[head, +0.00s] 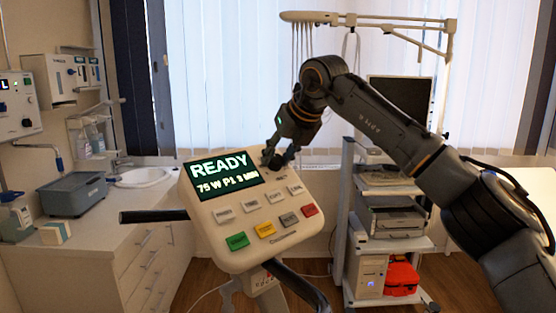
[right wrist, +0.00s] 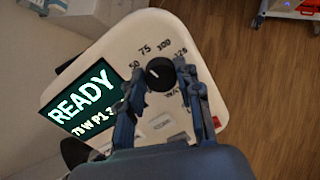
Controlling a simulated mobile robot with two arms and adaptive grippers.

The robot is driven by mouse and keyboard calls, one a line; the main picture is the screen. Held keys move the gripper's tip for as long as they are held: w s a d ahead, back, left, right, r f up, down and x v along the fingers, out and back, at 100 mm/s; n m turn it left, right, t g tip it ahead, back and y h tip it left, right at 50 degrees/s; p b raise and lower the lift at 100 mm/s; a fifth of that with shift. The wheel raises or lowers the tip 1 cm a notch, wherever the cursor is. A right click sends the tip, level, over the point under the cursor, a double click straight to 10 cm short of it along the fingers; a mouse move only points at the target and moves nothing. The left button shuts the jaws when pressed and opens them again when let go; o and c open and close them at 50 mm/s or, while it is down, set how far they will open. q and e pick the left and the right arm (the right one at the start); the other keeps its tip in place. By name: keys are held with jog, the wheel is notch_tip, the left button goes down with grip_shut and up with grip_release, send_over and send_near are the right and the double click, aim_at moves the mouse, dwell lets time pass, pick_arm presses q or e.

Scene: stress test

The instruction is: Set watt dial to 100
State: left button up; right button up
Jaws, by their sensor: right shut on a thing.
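The console (head: 222,215) is a cream panel with a dark screen (head: 222,174) that reads "READY" and "75 W P1 3 MIN". The black watt dial (right wrist: 158,73) sits at the panel's upper edge, with the labels 50, 75, 100 and 125 around it in the right wrist view. A short white mark shows on its top, on the side toward 50 and 75. My right gripper (right wrist: 160,98) is shut on the dial, one finger on each side. In the head view my right gripper (head: 276,156) comes down onto the dial and partly hides it. My left gripper is not in view.
Several grey and coloured buttons (head: 265,229) lie below the screen. Black handlebars (head: 154,216) stick out around the console. A shelf cart (head: 395,244) stands behind to the right, and a counter with a sink (head: 148,177) stands to the left.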

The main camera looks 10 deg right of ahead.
jog(key=m, duration=0.4)
jog(key=shift+m+b, duration=0.3)
jog(key=shift+b, duration=0.05)
jog(key=shift+m+g, duration=0.3)
jog(key=shift+m, duration=2.3)
jog(key=shift+r, duration=0.1)
jog(key=o, duration=1.1)
jog(key=shift+o, duration=0.2)
jog(key=shift+d, duration=0.1)
jog(key=v, duration=1.2)
